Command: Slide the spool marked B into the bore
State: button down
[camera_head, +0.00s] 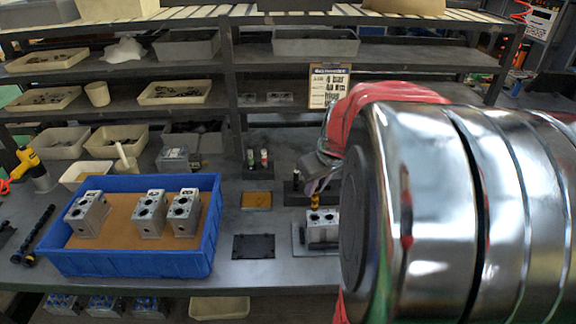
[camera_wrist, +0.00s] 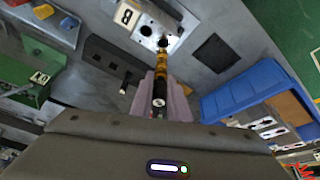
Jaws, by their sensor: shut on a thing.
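My gripper (camera_wrist: 160,100) is shut on a gold and black spool (camera_wrist: 162,65) in the wrist view. The spool points away from the fingers at a grey metal valve block (camera_wrist: 147,32) with a white tag lettered B. Its far end is at one of the block's round openings; I cannot tell whether it has entered. In the head view, my gripper (camera_head: 318,182) is above the block (camera_head: 323,232), with the spool (camera_head: 315,200) roughly upright between them. No letter is readable on the spool. My arm hides the block's right side in the head view.
A dark rack (camera_head: 293,191) with a black spool is just left of the gripper. Another holder (camera_head: 258,172) with red and green spools stands behind. A blue bin (camera_head: 130,262) with three blocks is at left. A black pad (camera_head: 254,246) lies between bin and block.

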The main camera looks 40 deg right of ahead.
aim_at(317, 206)
jog(key=shift+f, duration=1.05)
jog(key=shift+s+d+f, duration=0.1)
jog(key=shift+f, duration=1.5)
jog(key=shift+s+d+f, duration=0.1)
jog(key=shift+f, duration=1.45)
dwell(1.5)
jog(key=c, duration=1.6)
grip_release()
jog(key=v, duration=1.3)
jog(key=shift+a+r, duration=0.1)
jog(key=shift+r, duration=0.15)
